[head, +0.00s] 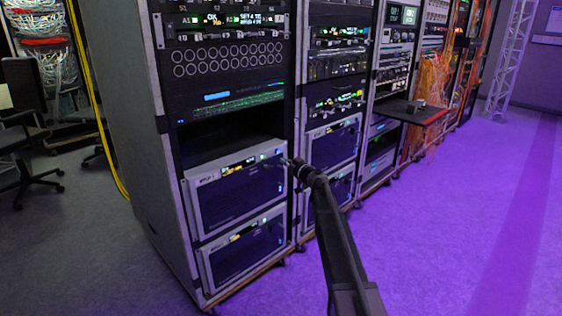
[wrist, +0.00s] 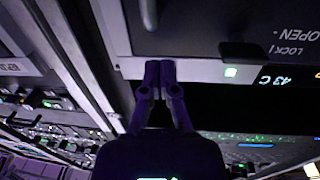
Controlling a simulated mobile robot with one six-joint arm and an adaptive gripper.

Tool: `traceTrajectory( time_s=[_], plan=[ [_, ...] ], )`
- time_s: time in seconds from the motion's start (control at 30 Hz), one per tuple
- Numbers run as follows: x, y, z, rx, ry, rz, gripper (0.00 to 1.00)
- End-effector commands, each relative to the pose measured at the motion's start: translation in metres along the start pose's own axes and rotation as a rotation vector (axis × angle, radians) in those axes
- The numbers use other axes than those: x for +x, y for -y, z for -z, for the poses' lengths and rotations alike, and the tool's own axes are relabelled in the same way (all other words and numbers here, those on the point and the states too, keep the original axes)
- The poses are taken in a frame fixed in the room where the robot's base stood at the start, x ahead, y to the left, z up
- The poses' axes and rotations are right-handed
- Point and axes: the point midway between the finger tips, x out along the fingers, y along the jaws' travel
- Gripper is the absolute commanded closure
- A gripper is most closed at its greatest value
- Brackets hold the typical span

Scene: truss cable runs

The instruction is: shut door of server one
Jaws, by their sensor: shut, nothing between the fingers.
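Two servers with silver frames and dark front panels sit low in the nearest rack in the head view, an upper server (head: 236,192) and a lower server (head: 247,250). No label tells me which is server one. The upper front looks flat, but I cannot tell whether its door is fully shut. My gripper (head: 287,162) is shut and empty at the upper server's top right corner. In the wrist view my gripper (wrist: 160,70) has its fingertips at the silver edge (wrist: 200,71) of a dark panel with inverted "OPEN" and "LOCK" lettering. Contact is unclear.
A dark empty bay (head: 225,137) lies above the upper server. More racks (head: 332,95) stand to the right, with a shelf (head: 412,112) jutting out and orange cables (head: 432,85) behind it. Yellow cables (head: 90,90) hang at the left. The purple-lit floor (head: 450,210) is open at right.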

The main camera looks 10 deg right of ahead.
Motion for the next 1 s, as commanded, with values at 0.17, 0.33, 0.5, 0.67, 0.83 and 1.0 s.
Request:
traceTrajectory(
  time_s=[0.17, 0.33, 0.5, 0.67, 0.83, 1.0],
  plan=[
    [-0.038, -0.003, -0.001, -0.002, 0.001, -0.003, 1.00],
    [-0.068, -0.007, -0.001, -0.003, 0.001, -0.004, 1.00],
    [-0.092, -0.010, -0.001, -0.003, 0.002, -0.004, 1.00],
    [-0.106, -0.012, -0.001, -0.003, 0.002, -0.003, 1.00],
    [-0.111, -0.013, -0.001, -0.003, 0.002, -0.003, 1.00],
    [-0.111, -0.013, -0.001, -0.003, 0.002, -0.002, 1.00]
  ],
)
